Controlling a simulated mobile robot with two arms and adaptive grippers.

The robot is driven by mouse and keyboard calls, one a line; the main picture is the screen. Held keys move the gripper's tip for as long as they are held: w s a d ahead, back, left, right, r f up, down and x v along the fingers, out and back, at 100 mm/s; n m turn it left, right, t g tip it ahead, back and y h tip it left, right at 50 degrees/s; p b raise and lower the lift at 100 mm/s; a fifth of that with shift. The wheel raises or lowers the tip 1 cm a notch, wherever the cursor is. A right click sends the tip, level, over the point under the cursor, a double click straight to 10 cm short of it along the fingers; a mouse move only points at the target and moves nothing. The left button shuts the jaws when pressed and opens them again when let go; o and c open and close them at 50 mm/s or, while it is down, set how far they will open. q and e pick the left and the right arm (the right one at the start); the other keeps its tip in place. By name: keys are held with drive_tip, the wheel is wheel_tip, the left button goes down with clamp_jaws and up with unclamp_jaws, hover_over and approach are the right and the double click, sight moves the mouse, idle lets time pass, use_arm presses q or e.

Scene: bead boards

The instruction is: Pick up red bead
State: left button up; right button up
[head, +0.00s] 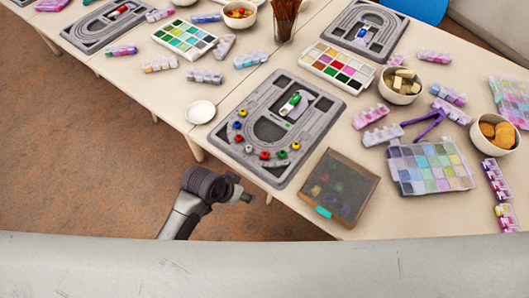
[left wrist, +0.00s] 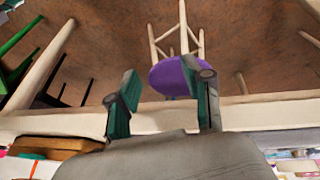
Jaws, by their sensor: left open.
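The grey bead board (head: 318,83) lies at the table's front edge in the head view. My left gripper (head: 247,197) is off the table's front edge, below and apart from the board. In the left wrist view my left gripper (left wrist: 163,100) has its two fingers spread with nothing between them. The red bead does not show in that view. My right gripper is in neither view.
A dark clear-lidded box (head: 360,203) with coloured beads inside stands right of the board. A white dish (head: 200,112) is left of it. Paint palettes, bowls and bead boxes crowd the table. A purple stool (left wrist: 172,77) stands on the floor in the left wrist view.

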use_arm(q)
drive_tip(key=w+d+r+m+g+h, duration=0.1)
drive_tip(key=w+d+r+m, duration=0.1)
drive_tip(key=d+r+m, duration=0.5)
drive_tip(key=w+d+r+m+g, duration=0.15)
drive_tip(key=d+r, duration=0.25)
drive_tip(key=r, duration=0.5)
drive_tip(key=m+y, duration=0.5)
drive_tip(key=m, duration=0.1)
approach(264, 152)
drive_tip(key=f, duration=0.1)
drive_tip(key=f+p, duration=0.1)
drive_tip(key=f, duration=0.1)
drive_tip(key=shift+w+f+n+g, duration=0.2)
drive_tip(key=shift+f+n+g, duration=0.05)
wheel_tip(264, 152, down, 6)
drive_tip(key=shift+s+a+r+p, duration=0.2)
drive_tip(key=shift+p, duration=0.3)
drive_tip(key=c, duration=0.7)
